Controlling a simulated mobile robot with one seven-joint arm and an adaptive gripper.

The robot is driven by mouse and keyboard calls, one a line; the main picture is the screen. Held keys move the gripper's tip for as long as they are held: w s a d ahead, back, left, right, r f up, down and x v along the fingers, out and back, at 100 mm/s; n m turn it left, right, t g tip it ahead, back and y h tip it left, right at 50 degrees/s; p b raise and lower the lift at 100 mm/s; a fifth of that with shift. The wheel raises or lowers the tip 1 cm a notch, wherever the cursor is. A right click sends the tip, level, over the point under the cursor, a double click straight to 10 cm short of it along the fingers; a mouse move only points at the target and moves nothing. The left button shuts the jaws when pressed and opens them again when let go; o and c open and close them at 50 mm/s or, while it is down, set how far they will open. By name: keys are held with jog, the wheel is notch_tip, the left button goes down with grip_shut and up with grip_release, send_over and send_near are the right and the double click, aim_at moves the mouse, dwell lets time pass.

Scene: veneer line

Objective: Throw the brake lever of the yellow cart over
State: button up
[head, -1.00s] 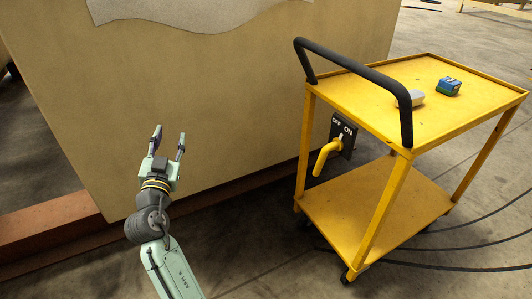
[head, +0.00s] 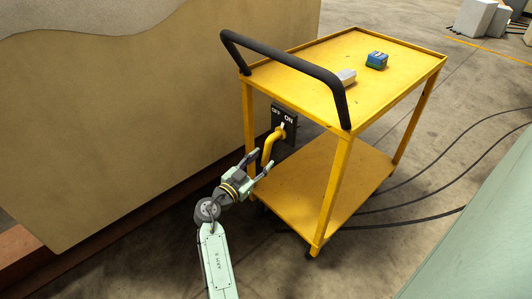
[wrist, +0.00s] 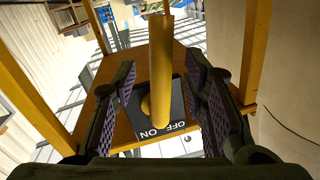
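The yellow cart (head: 327,228) stands right of centre in the head view. Its yellow brake lever (head: 269,146) sticks out from a black plate (head: 291,113) marked OFF and ON, under the handle end. The lever hangs out and down toward my gripper (head: 264,163); I cannot tell which mark it is set to. My gripper is open just at the lever's free end. In the wrist view the lever (wrist: 161,60) stands between the two spread fingers, with visible space on both sides. The plate (wrist: 173,112) lies behind it.
A black handle (head: 285,67) arches above the lever. A grey block (head: 346,76) and a blue-green box (head: 377,60) lie on the cart's top. A large tan block (head: 130,120) stands close on the left. Dark cables (head: 440,165) lie on the floor at right.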

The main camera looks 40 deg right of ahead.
aim_at(264, 158)
jog(key=shift+x, duration=1.7)
jog(key=shift+w, duration=0.1)
jog(key=shift+c, duration=0.6)
grip_shut()
